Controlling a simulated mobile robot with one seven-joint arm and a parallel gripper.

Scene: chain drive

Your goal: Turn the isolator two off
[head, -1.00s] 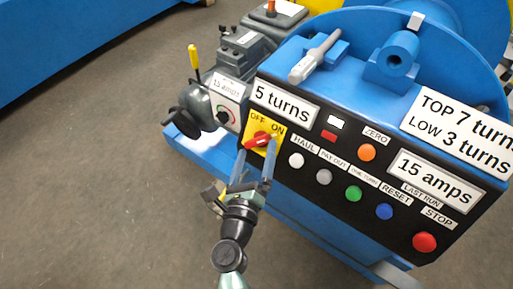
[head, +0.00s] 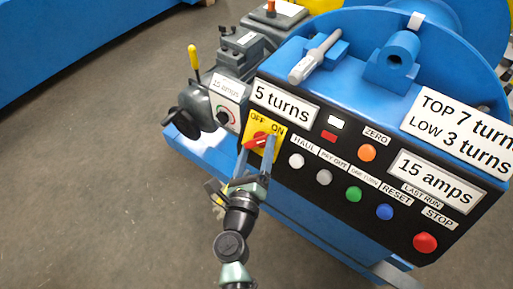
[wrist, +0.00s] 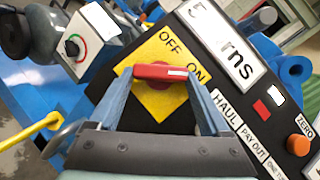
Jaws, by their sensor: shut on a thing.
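The isolator is a red rotary handle (wrist: 160,71) on a yellow plate marked OFF and ON, at the panel's left end; it also shows in the head view (head: 258,140). No number is readable on it. The handle lies across the plate, and its white mark (wrist: 178,73) is on the right end, on the ON side. My gripper (wrist: 161,77) has one blue finger at each end of the handle and is shut on it. In the head view, my gripper (head: 257,146) reaches the plate from below, and its fingers cover part of the handle.
Right of the plate are push buttons, including an orange one (head: 367,152) and a red STOP button (head: 424,242). A grey unit with a dial (head: 223,117) and a yellow-handled lever (head: 194,60) stand close left. The floor at left is clear.

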